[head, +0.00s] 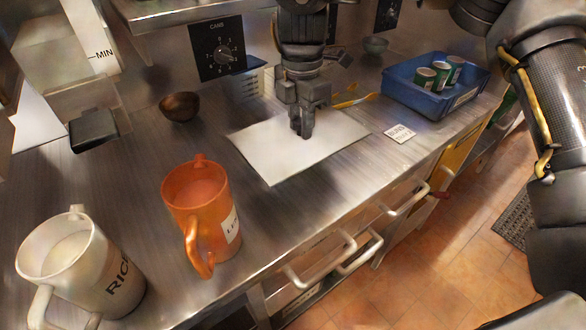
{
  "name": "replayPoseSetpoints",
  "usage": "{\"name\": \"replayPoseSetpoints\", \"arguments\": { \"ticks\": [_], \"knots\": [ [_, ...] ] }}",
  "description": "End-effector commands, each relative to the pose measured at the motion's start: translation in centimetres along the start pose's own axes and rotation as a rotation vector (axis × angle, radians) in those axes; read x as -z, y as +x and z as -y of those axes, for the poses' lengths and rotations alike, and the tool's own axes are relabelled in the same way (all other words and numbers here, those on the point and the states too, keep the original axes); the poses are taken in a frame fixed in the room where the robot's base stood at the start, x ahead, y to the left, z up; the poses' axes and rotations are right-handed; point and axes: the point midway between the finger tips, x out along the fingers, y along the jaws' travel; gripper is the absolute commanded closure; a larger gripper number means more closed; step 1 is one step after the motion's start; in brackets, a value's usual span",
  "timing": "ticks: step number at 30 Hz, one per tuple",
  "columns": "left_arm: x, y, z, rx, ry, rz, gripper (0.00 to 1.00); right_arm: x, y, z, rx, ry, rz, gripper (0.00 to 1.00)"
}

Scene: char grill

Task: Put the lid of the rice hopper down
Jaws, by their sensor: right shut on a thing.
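The rice hopper (62,50) is a pale box with a "MIN" mark at the top left. A flat, pale rectangular panel (270,155), which looks like its lid, is over the steel counter in the middle. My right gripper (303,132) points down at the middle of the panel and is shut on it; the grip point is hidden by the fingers. The panel looks level, and I cannot tell whether it touches the counter or hangs just above it. My left gripper is not in view.
A white "RICE" jug (75,265) and an orange jug (198,195) stand at the front left. A brown bowl (180,106) is behind them. A blue crate (415,95) with cans and a small label card (399,133) are to the right. The counter (330,195) is bare before the panel.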

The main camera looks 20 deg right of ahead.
Motion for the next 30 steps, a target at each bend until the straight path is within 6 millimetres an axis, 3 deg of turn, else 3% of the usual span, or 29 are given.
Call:
{"name": "replayPoseSetpoints", "arguments": {
  "ticks": [4,11,15,23,30],
  "knots": [
    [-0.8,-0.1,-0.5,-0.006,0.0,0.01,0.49,0.1,0.5,-0.4,0.006,-0.011,-0.002,0.98],
    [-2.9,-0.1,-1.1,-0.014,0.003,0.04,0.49,0.0,4.7,-0.4,0.01,-0.008,-0.003,0.98],
    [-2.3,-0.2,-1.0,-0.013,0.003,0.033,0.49,-0.1,6.1,-0.4,0.006,-0.005,-0.002,0.98],
    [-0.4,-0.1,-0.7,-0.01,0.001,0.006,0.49,-0.2,7.1,-0.3,0.007,-0.004,-0.001,0.98],
    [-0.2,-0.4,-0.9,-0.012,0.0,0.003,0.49,-0.2,10.1,-0.3,0.007,-0.003,-0.001,0.98]
  ]
}}
